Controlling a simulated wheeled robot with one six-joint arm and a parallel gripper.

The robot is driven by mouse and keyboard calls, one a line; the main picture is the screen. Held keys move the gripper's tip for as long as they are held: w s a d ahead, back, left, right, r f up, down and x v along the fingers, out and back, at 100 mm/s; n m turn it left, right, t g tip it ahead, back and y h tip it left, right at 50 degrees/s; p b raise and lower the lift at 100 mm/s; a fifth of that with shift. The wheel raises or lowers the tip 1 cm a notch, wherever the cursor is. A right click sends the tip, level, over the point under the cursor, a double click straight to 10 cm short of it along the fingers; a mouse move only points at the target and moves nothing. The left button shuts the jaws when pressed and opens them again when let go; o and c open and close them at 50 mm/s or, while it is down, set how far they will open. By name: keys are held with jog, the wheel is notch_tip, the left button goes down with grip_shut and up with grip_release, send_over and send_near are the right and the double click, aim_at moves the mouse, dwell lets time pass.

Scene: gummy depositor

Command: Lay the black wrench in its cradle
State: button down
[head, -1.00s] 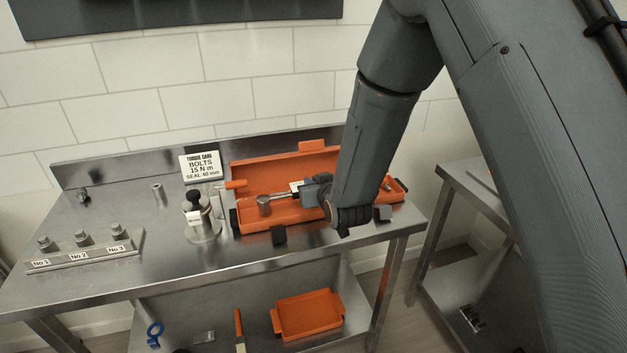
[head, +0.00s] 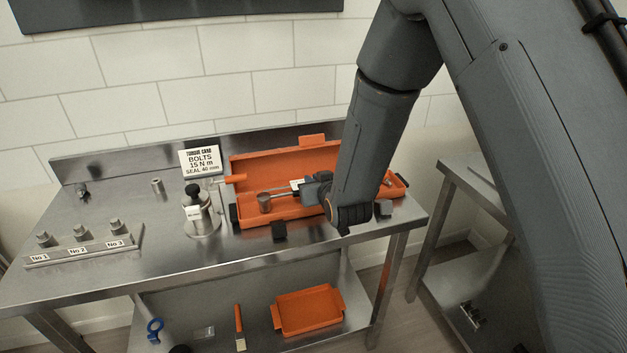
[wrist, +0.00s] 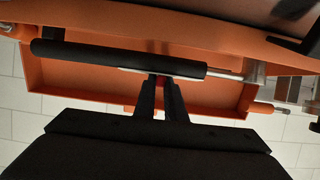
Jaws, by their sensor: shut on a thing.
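The black wrench has a thick black handle (wrist: 110,57) and a silver shaft, seen in the wrist view. In the head view its silver head (head: 265,203) shows at the left part of the open orange case (head: 250,217) on the steel bench. My gripper (head: 312,189) is over the case, shut on the wrench; in the wrist view its fingers (wrist: 160,82) meet the handle near its shaft end. The wrench lies along the case's length, roughly level. Whether it touches the cradle inside cannot be told; my arm hides the case's right middle.
A steel post with a black knob (head: 193,191) stands left of the case. A rack of numbered bolts (head: 80,246) and a torque card (head: 200,160) are farther left and behind. An orange tray (head: 308,310) is on the lower shelf.

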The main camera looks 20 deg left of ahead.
jog(key=c, duration=1.7)
grip_release()
jog(key=shift+c, duration=0.2)
jog(key=b+v, duration=0.2)
jog(key=v, duration=0.5)
jog(key=shift+s+d+r, duration=0.2)
jog(key=shift+s, duration=0.1)
